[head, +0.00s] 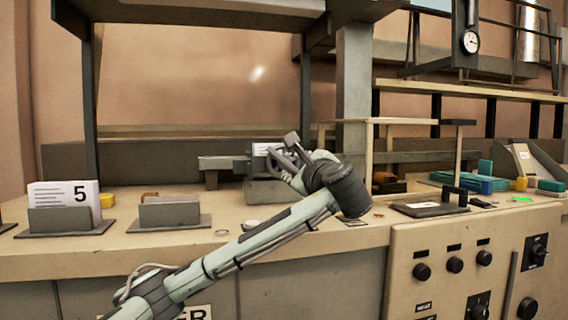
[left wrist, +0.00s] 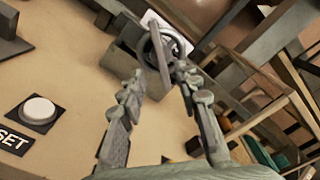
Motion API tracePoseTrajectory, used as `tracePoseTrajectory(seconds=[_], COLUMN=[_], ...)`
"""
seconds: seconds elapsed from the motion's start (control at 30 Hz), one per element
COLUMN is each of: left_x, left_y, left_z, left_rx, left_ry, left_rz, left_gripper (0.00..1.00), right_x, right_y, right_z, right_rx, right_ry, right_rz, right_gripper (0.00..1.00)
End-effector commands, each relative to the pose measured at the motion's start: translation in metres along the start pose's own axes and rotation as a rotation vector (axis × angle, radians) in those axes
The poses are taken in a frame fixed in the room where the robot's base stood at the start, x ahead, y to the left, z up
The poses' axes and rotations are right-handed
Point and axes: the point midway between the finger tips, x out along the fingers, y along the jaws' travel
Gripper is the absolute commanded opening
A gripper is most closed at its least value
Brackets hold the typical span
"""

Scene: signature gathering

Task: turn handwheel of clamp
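The grey clamp (head: 270,191) stands on the bench in the middle of the head view, with a bar reaching left and a white label or sheet behind it. Its handwheel (left wrist: 150,47) is a dark ring with a bar across it, at the top middle of the left wrist view. My left gripper (head: 287,160) is right at the clamp and hides much of the wheel in the head view. In the left wrist view the gripper (left wrist: 160,80) has its fingers apart, with the wheel at or just beyond the tips. Contact cannot be told. My right gripper is out of view.
A round white button (left wrist: 39,110) on a dark plate lies left of the gripper. A card holder marked 5 (head: 65,218) and an empty-looking holder (head: 169,213) stand at left. A stamp-like block (head: 432,208) lies at right. A grey post (head: 354,90) rises behind the arm.

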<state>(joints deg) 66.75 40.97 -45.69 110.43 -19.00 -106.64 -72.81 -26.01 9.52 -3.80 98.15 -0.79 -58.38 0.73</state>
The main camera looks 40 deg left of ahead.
Motion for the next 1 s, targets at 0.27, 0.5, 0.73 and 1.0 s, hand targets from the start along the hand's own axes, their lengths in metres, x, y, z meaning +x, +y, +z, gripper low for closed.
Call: tracePoseTrajectory(seconds=[0.27, 0.5, 0.73, 1.0], left_x=[0.041, 0.07, 0.075, 0.075], left_y=[0.0, 0.0, 0.0, 0.0], left_z=[0.002, 0.001, 0.0, 0.0], left_rx=[0.002, 0.0, -0.001, -0.001], left_ry=[-0.002, -0.001, 0.001, 0.001], left_rz=[0.004, 0.001, -0.001, -0.001], left_gripper=[0.33, 0.33, 0.33, 0.14], right_x=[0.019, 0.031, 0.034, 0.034], right_y=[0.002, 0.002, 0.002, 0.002], right_z=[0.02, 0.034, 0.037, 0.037], right_rx=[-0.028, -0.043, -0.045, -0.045], right_ry=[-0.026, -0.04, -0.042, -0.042], right_rz=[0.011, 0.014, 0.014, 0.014], right_gripper=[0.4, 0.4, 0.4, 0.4])
